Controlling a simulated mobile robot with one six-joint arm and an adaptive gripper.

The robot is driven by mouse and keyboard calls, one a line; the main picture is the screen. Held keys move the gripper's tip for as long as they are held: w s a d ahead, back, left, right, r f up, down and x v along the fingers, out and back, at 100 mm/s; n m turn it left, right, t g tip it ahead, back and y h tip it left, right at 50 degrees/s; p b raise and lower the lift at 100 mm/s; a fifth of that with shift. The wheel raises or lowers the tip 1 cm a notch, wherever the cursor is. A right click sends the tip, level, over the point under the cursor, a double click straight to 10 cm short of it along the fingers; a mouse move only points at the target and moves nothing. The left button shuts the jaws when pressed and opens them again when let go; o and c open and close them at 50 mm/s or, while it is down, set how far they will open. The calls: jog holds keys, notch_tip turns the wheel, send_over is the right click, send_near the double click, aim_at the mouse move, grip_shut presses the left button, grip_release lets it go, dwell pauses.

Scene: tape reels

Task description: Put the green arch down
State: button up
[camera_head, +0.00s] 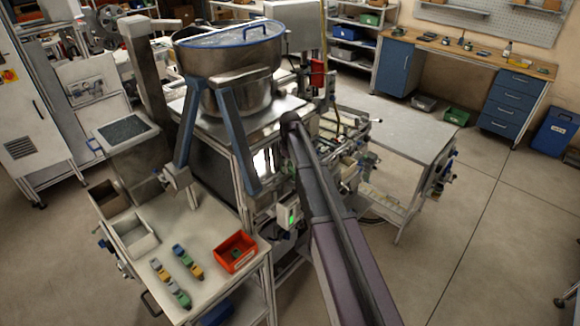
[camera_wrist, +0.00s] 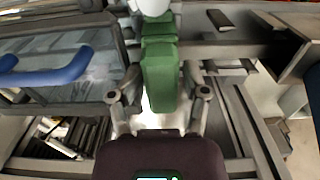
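The green arch (camera_wrist: 160,78) is in the wrist view, a green block-like piece between the two fingers of my gripper (camera_wrist: 161,90). The fingers sit on either side of it and my gripper looks shut on it, held in the air. Its full arch shape cannot be made out from this angle. In the head view, my arm reaches up toward the steel bowl, and my gripper and the arch cannot be made out there.
A steel bowl (camera_head: 228,62) with a blue rim stands on a frame beside the arm. At lower left, a work table (camera_head: 209,297) carries a red bin (camera_head: 235,252), a white bin (camera_head: 133,238) and two rows of coloured blocks (camera_head: 187,262). A grey table (camera_head: 400,128) at right is largely clear.

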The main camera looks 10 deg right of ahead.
jog(key=shift+r, duration=0.2)
dwell(0.6)
notch_tip(320, 180, up, 8)
jog(key=p, duration=0.8)
jog(key=shift+r+p, duration=0.15)
jog(key=shift+p, duration=0.2)
dwell(0.3)
jog(key=s+m, duration=0.7)
jog(key=s, duration=2.2)
jog(key=shift+d, duration=0.1)
